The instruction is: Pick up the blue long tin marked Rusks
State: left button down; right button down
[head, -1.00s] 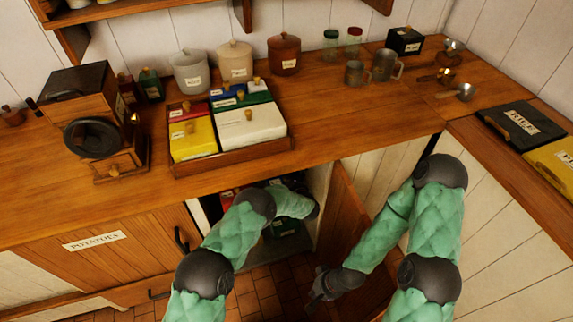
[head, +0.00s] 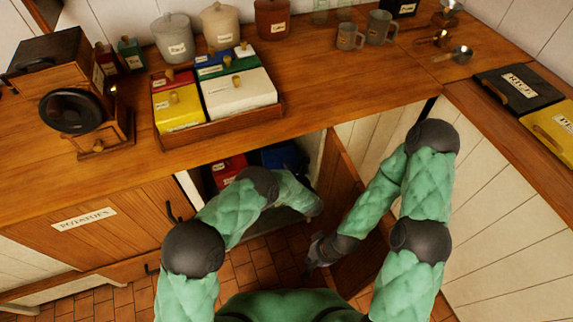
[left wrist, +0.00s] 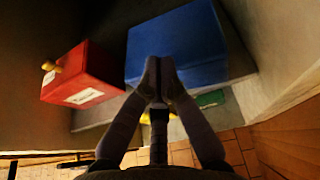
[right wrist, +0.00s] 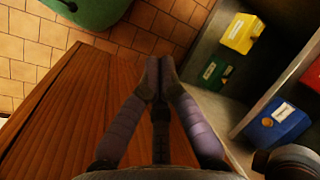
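A long blue tin (left wrist: 178,45) lies inside the open cupboard under the counter; its label is not visible in the left wrist view. A blue tin in the cupboard also shows in the head view (head: 283,157), and one with a label too small to read shows in the right wrist view (right wrist: 277,121). My left gripper (left wrist: 160,78) has its fingertips together, in front of the blue tin; I cannot tell whether they touch it. My right gripper (right wrist: 160,66) is shut and empty beside the open wooden cupboard door (right wrist: 75,115).
A red tin (left wrist: 85,75) sits left of the blue one in the cupboard. A yellow tin (right wrist: 243,33) and a green tin (right wrist: 215,70) are lower down. The cupboard wall (left wrist: 275,45) is close on the right. A tray (head: 225,128) of coloured tins stands on the counter.

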jog(key=c, duration=1.5)
grip_release()
jog(key=shift+o, duration=0.9)
jog(key=shift+a+f+n, duration=0.15)
jog(key=shift+a+n, duration=0.1)
jog(key=shift+n, duration=0.05)
jog(key=s+a+f+n+g+h, duration=0.1)
jog(key=s+a+f+n+g, duration=0.4)
jog(key=s+f+n, duration=0.65)
jog(key=w+d+f+n+t+h, duration=0.1)
jog(key=w+d+f+n+h, duration=0.15)
jog(key=d+n+h, duration=0.45)
jog(key=w+d+f+n+h, duration=0.1)
jog(key=d+f+n+h, duration=0.25)
jog(key=n, duration=0.75)
jog(key=w+a+r+n+t+h, duration=0.15)
jog(key=w+n+t, duration=0.35)
jog(key=w, duration=0.5)
jog(key=w+a+r+n+t, duration=0.1)
jog(key=w+a+n+t, duration=0.25)
jog(key=w+n, duration=0.4)
jog(key=w+a+r+n+t+y, duration=0.2)
jog(key=w+a+r+n+t, duration=0.4)
jog(key=w+a+r+t, duration=0.4)
jog(key=w+a+r, duration=0.2)
jog(key=w, duration=0.1)
jog(key=shift+w+a+r+n+y, duration=0.2)
jog(key=shift+w+a+n+y, duration=0.05)
jog(key=shift+w+n+y, duration=0.15)
